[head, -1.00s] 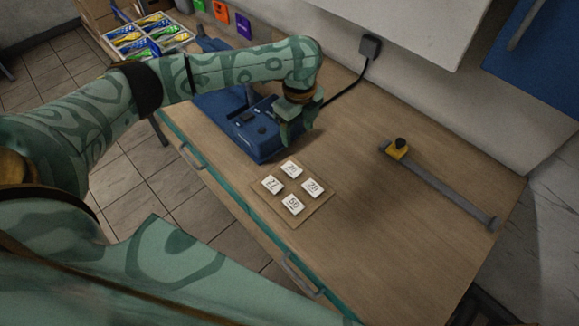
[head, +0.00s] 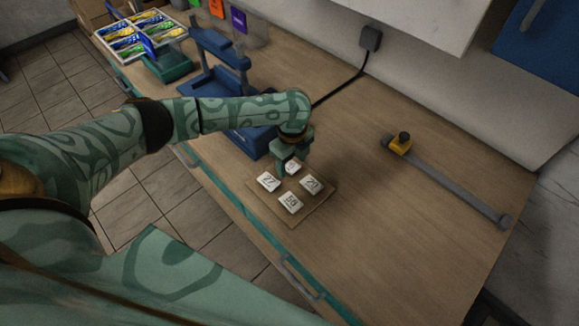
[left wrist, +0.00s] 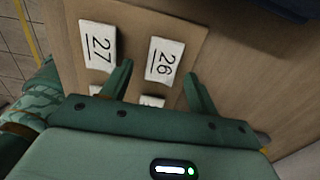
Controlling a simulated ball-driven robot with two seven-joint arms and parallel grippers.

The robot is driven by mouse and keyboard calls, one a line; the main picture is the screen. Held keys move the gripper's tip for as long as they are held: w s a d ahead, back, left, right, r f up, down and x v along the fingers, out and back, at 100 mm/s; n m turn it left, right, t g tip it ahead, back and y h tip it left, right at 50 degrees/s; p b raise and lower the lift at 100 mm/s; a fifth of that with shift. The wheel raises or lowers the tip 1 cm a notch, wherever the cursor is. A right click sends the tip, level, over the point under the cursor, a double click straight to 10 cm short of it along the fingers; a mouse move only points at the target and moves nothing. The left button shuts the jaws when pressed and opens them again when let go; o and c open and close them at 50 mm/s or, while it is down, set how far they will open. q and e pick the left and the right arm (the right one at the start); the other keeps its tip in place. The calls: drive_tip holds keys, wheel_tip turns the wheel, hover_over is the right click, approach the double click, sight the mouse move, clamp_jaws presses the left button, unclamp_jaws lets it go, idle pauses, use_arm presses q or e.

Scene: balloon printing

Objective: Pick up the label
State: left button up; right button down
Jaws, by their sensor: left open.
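Several white labels with black numbers lie on a thin brown board (head: 262,206) on the workbench. In the head view, label 27 (head: 267,181) is at the left, another label (head: 311,184) at the right and one (head: 290,202) nearest me. Label 26 (head: 292,168) is at the back, partly covered by my left gripper (head: 291,164). The left wrist view shows label 26 (left wrist: 166,58) between the open fingers (left wrist: 157,66), with label 27 (left wrist: 98,45) left of them. I cannot tell whether the fingertips touch the board. My right gripper is out of view.
A blue machine (head: 250,138) with a black cable stands just behind the board. A grey bar with a yellow slider (head: 399,143) lies to the right. A divided tray of colored packets (head: 140,35) is at the far left.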

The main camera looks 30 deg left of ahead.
use_arm(q)
drive_tip(key=shift+f, duration=0.3)
idle(0.6)
drive_tip(key=c, duration=1.1)
